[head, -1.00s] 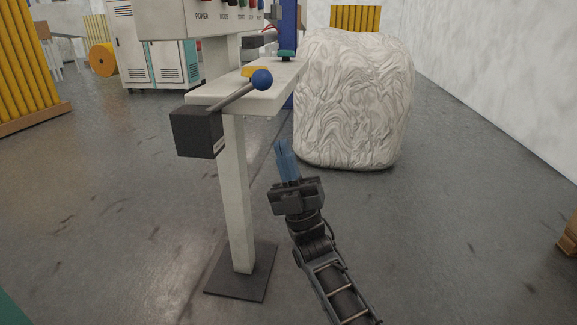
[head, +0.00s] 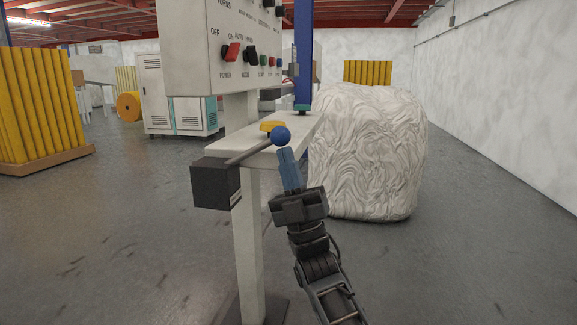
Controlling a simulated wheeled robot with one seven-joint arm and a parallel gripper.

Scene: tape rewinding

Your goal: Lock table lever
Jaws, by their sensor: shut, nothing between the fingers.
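A white control panel (head: 226,50) with switches stands above the table on the left. A blue post (head: 303,60) rises at the table's far end. A large white wrapped bale (head: 368,150) stands behind on the right. Open floor (head: 470,260) lies to the right.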

